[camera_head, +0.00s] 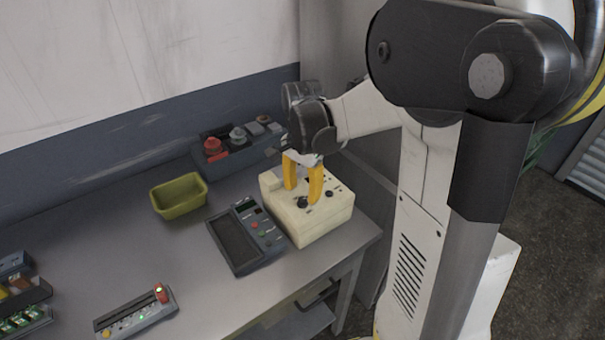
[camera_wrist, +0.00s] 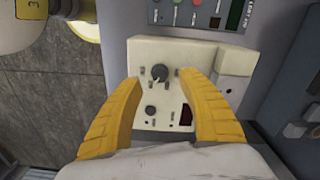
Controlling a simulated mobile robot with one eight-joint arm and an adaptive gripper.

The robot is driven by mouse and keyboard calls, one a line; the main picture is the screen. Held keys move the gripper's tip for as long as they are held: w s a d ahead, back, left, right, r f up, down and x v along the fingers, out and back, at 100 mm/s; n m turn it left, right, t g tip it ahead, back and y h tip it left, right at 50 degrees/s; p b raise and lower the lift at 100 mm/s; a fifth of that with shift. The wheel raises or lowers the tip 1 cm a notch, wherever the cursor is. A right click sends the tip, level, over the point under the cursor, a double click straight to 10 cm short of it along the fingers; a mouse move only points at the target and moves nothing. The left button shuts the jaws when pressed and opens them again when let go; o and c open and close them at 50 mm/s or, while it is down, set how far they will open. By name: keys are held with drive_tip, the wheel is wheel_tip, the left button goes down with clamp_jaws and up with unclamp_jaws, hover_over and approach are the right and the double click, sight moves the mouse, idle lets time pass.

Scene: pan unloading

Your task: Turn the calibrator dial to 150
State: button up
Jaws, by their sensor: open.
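The calibrator looks to be the cream box (camera_head: 322,222) near the table's right front edge. It fills the middle of the wrist view (camera_wrist: 180,50). Its top carries a larger dark dial (camera_wrist: 159,74), a smaller dark knob (camera_wrist: 150,111), several small switches and a dark red display window. The dial's setting is too small to read. My gripper (camera_head: 302,200) points down over the box with its yellow fingers apart and empty. In the wrist view the fingers (camera_wrist: 160,88) stand on either side of the dial and do not touch it.
A dark grey meter (camera_head: 246,236) lies just left of the box. An olive bin (camera_head: 179,197) stands farther left. A blue-grey control box with a red button (camera_head: 212,147) stands behind. A small panel (camera_head: 136,313) lies at the front left.

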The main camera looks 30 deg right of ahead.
sight(303, 199)
wheel_tip(303, 199, up, 9)
drive_tip(key=shift+f, duration=0.2)
idle(0.4)
